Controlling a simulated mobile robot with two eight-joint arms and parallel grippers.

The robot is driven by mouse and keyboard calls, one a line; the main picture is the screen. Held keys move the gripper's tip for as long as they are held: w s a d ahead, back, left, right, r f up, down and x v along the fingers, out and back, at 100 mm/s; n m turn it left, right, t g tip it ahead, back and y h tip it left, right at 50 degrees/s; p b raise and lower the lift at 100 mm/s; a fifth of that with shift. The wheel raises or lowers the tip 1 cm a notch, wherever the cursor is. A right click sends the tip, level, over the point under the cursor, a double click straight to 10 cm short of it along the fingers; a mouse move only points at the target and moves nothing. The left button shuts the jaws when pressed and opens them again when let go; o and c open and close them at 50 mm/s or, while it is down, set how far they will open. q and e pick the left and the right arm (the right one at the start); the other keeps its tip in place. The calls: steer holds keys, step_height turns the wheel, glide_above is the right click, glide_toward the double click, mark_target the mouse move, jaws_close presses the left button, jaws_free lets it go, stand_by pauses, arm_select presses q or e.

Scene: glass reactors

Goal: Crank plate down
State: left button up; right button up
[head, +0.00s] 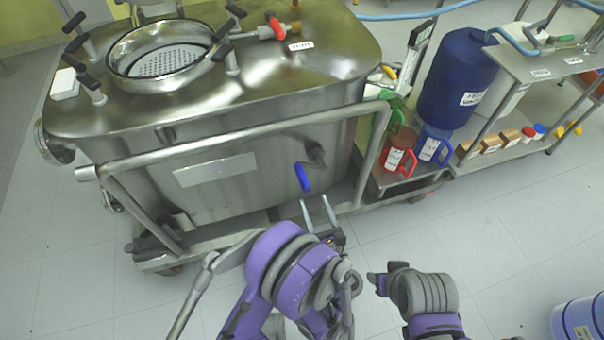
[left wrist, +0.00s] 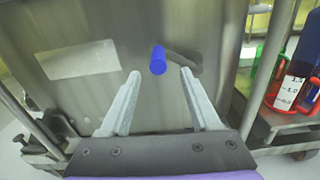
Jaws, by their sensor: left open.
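The crank has a blue handle (head: 302,178) and a grey arm (head: 316,153) on the front wall of the steel tank (head: 240,190). The handle sits below and slightly left of the arm's upper end in the head view. My left gripper (head: 315,203) is open and empty, just below the handle. In the left wrist view, the blue handle (left wrist: 158,60) shows between and beyond the fingertips of my left gripper (left wrist: 161,73), with no contact visible. My right gripper (head: 377,284) is small and dark at the lower right; its jaws cannot be made out.
A steel rail (head: 240,135) runs across the tank front above the crank. A lower frame bar (head: 225,233) lies below. To the right, red and blue jugs (head: 400,150) stand on a low shelf beside a blue drum (head: 455,80).

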mark_target(308, 190)
arm_select(q)
steer(key=p+x, duration=0.4)
steer(key=x, duration=0.1)
steer(key=shift+a+r+p, duration=0.1)
steer(key=shift+r+p, duration=0.2)
steer(key=shift+r, duration=0.1)
steer(key=x, duration=0.2)
steer(key=b+x, duration=0.1)
steer(key=shift+w+f, duration=0.4)
steer(key=shift+w+a, duration=0.25)
steer(key=shift+w, duration=0.3)
arm_select(e)
steer(key=v, duration=0.2)
steer(key=w+v, duration=0.1)
steer(key=v, duration=0.2)
steer(key=shift+r, duration=0.25)
arm_select(q)
jaws_close()
steer(key=shift+d, duration=0.25)
arm_select(e)
steer(key=shift+a, duration=0.1)
